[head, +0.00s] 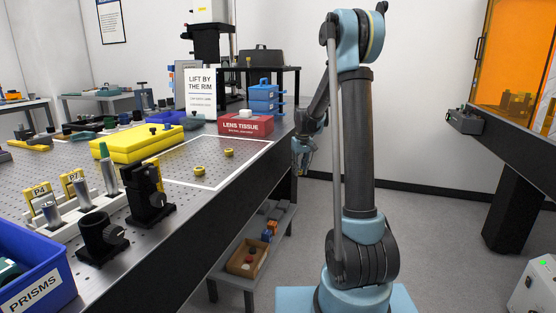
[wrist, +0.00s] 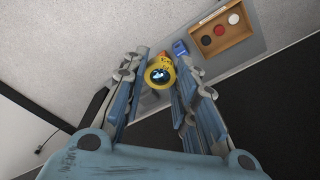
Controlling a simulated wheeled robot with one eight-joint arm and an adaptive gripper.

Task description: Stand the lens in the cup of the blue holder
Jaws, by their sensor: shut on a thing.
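My gripper (wrist: 155,85) is shut on a round, yellow-rimmed lens (wrist: 160,73) with a dark, shiny middle. The lens sits between the fingertips in the wrist view, clear of any surface. In the head view my gripper (head: 302,156) hangs just past the right edge of the bench, and the lens is too small to make out there. I cannot pick out a blue holder with a cup for certain.
On the bench (head: 185,205), two small yellow rings (head: 199,170) lie in a white-outlined area. A red lens tissue box (head: 246,124), a sign (head: 200,86), a yellow case (head: 135,142) and black mounts (head: 150,195) stand around it. A lower shelf holds an open box (head: 247,257).

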